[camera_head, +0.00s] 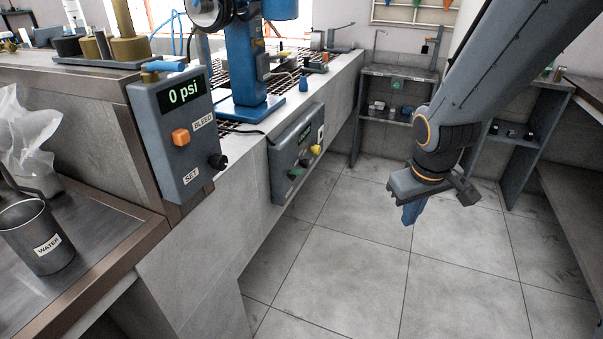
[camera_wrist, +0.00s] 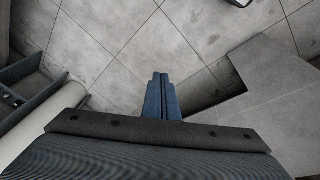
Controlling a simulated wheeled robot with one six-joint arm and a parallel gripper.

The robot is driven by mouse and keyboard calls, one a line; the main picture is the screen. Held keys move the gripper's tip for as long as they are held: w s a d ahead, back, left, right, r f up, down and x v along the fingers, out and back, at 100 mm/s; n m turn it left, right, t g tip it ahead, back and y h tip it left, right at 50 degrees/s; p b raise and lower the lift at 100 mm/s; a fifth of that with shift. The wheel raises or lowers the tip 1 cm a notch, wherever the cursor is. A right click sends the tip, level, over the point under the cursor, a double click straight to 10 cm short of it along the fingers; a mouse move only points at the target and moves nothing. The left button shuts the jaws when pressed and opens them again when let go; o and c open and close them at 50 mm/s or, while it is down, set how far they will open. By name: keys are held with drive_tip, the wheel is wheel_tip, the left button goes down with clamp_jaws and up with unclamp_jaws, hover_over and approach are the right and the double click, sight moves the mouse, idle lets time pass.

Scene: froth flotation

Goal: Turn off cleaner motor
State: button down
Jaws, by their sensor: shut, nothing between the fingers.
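A grey control box (camera_head: 296,155) is fixed to the front face of the bench. It has a dark display, a green control (camera_head: 295,174), a dark control and a yellow knob (camera_head: 316,149); its labels are too small to read. A blue machine (camera_head: 246,65) stands on the bench above it. I cannot tell which control belongs to the cleaner motor. My gripper (camera_head: 408,214) points down over the open floor, right of the control box and apart from it. Its blue fingers (camera_wrist: 160,80) are together and empty in the wrist view.
A box reading "0 psi" (camera_head: 178,130), with an orange button and BLEED and SET labels, is nearer on the left. A WATER cup (camera_head: 35,235) stands on a metal surface. Shelves (camera_head: 395,75) stand at the back. The tiled floor (camera_head: 350,270) is clear.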

drive_tip(key=w+a+f+n+t+y+b, duration=0.1)
drive_tip(key=w+n+t, duration=0.15)
drive_tip(key=w, duration=0.45)
drive_tip(key=w+a+n+t, duration=0.15)
drive_tip(key=w+n, duration=0.25)
drive_tip(key=w, duration=0.4)
drive_tip(key=n+y+b, duration=0.2)
drive_tip(key=n+y, duration=0.8)
drive_tip(key=n, duration=0.3)
approach(302, 171)
drive_tip(key=s+a+r, duration=0.1)
drive_tip(key=s+r, duration=0.3)
drive_tip(key=s, duration=0.1)
drive_tip(key=shift+a+f+n, duration=0.15)
drive_tip(key=shift+a+n, duration=0.1)
drive_tip(key=shift+a, duration=0.2)
drive_tip(key=shift+w, duration=0.1)
drive_tip(key=w+a+f, duration=0.3)
drive_tip(key=w+a+f+p, duration=0.1)
drive_tip(key=w+a+f, duration=0.2)
drive_tip(key=shift+w+f, duration=0.15)
drive_tip(key=shift+w, duration=0.25)
drive_tip(key=shift+w+d+f, duration=0.3)
drive_tip(key=shift+w, duration=0.1)
